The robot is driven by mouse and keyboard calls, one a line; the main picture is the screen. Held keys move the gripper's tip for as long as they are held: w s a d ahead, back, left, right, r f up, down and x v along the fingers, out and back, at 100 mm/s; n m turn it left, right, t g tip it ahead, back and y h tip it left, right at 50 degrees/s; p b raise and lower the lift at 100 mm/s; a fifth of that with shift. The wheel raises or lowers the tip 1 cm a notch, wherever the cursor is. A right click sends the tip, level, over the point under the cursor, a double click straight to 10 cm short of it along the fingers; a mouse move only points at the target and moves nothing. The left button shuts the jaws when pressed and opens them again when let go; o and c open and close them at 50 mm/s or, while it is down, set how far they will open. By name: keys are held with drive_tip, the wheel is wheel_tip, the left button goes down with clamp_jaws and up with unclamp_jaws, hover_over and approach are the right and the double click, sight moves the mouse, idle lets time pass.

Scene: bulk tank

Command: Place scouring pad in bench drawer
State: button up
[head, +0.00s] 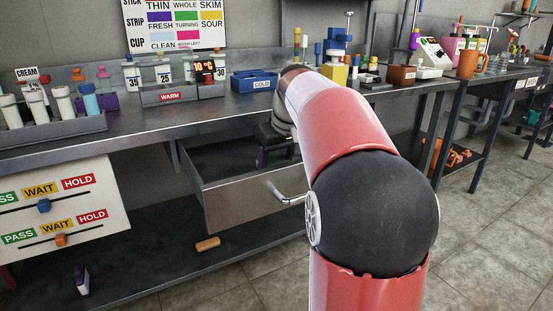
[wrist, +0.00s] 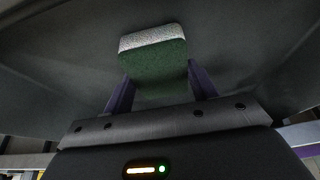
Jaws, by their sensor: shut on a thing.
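The scouring pad (wrist: 153,62), dark green with a pale speckled layer along one edge, is held between the two purple fingers of my gripper (wrist: 160,85) in the wrist view. The bench drawer (head: 245,203) is pulled open under the bench in the head view, with a metal handle on its front. My gripper (head: 262,158) reaches down into the drawer's opening. The dark grey drawer interior surrounds the pad in the wrist view (wrist: 240,65). My arm hides part of the drawer in the head view. I cannot tell whether the pad touches the drawer floor.
The bench top (head: 130,132) above the drawer carries a rack of tubes, a WARM block (head: 183,94) and a blue COLD tray (head: 254,81). A tan block (head: 207,244) lies on the lower shelf. A panel with sliders (head: 60,210) hangs left of the drawer.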

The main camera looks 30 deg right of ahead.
drive_tip(key=shift+f, duration=0.1)
drive_tip(key=shift+f, duration=0.15)
drive_tip(key=o, duration=0.9)
drive_tip(key=p+v, duration=0.2)
drive_tip(key=v, duration=1)
drive_tip(key=shift+r, duration=0.3)
